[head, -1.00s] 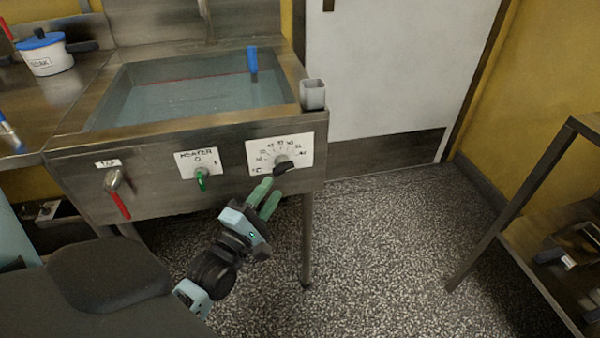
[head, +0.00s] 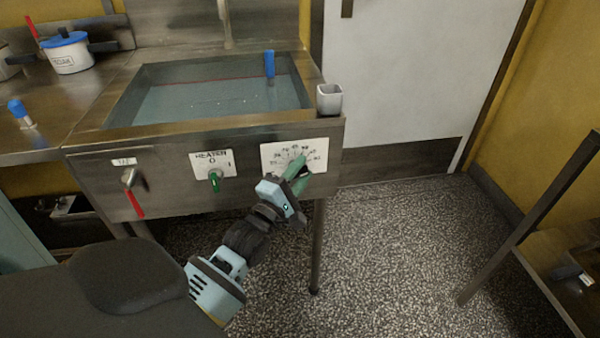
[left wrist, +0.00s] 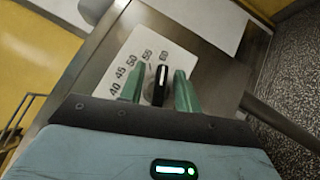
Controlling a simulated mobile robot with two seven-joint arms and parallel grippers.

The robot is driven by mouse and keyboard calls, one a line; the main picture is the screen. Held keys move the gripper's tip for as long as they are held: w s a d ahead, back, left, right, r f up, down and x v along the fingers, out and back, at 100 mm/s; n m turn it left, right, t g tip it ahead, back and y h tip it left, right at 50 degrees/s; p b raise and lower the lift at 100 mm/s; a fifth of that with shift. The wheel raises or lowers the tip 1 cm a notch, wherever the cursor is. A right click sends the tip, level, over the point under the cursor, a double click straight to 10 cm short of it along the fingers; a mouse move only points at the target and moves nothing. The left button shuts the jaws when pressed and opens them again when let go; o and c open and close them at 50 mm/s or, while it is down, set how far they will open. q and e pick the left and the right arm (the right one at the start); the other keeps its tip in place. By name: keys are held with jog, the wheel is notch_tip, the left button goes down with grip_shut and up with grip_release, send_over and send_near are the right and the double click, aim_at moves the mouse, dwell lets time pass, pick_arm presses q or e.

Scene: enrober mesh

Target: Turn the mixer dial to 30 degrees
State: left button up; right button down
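The dial plate (head: 275,153), white with a printed number scale, is on the front of the steel basin at its right end. In the left wrist view the dark dial knob (left wrist: 160,86) shows with a white pointer line, directed near the 60 mark. My left gripper (head: 299,172) is at the dial. Its two green fingers (left wrist: 159,90) stand open on either side of the knob, with gaps visible on both sides. In the head view the fingers hide most of the knob. My right gripper is not in view.
The water basin (head: 200,128) is above. A small steel cup (head: 329,99) stands at its right corner. Speckled floor (head: 390,240) is clear to the right.

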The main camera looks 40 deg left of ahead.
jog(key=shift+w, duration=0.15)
pick_arm(q)
jog(key=shift+c, duration=0.8)
grip_shut()
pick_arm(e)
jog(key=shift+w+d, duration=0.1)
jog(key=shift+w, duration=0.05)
